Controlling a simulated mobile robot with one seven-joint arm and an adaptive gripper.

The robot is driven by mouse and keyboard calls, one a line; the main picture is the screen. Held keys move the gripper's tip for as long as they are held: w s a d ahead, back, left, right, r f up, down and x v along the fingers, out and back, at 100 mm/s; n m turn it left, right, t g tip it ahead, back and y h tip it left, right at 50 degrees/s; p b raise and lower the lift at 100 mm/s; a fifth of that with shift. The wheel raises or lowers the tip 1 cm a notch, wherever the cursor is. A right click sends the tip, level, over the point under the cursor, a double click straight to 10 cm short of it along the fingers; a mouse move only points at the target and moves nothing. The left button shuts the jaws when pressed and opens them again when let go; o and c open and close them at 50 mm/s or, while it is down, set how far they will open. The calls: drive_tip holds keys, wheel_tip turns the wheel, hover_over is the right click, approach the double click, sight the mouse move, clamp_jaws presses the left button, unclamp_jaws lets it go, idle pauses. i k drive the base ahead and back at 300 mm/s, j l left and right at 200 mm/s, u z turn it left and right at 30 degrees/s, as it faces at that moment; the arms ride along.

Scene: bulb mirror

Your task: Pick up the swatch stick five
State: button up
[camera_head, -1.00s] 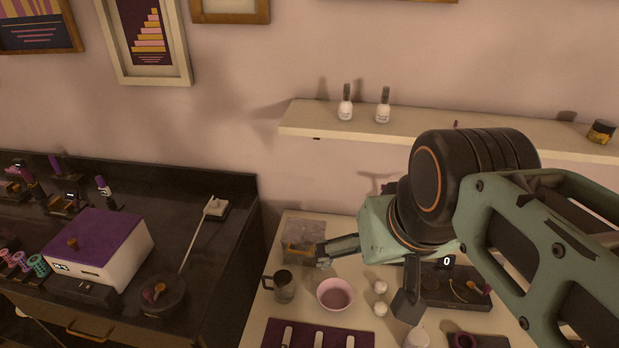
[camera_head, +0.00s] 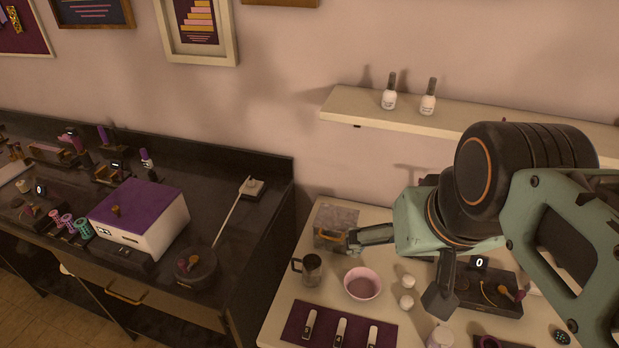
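Three slim sticks with pale and dark parts lie side by side on a dark purple mat (camera_head: 325,326) at the bottom of the head view: a left one (camera_head: 310,322), a middle one (camera_head: 341,332) and a right one (camera_head: 373,336). I cannot read any number on them, so I cannot tell which is swatch stick five. My gripper (camera_head: 397,268) is open, its two fingers spread wide above the white table, beyond the mat. No object shows held in it.
A pink bowl (camera_head: 362,284), a dark mug (camera_head: 309,270) and two white balls stand between the gripper and the mat. A dark tray (camera_head: 485,292) with a "0" display lies to the right. A shelf (camera_head: 460,121) with two bottles is above. A dark counter holds a purple-topped box (camera_head: 140,220).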

sight(308, 326)
drive_tip(key=j+u, duration=0.25)
drive_tip(key=u, duration=0.2)
drive_tip(key=l+u, duration=0.25)
drive_tip(key=j+z, duration=0.25)
drive_tip(key=k+j+u, duration=0.1)
drive_tip(key=i+l+z, duration=0.1)
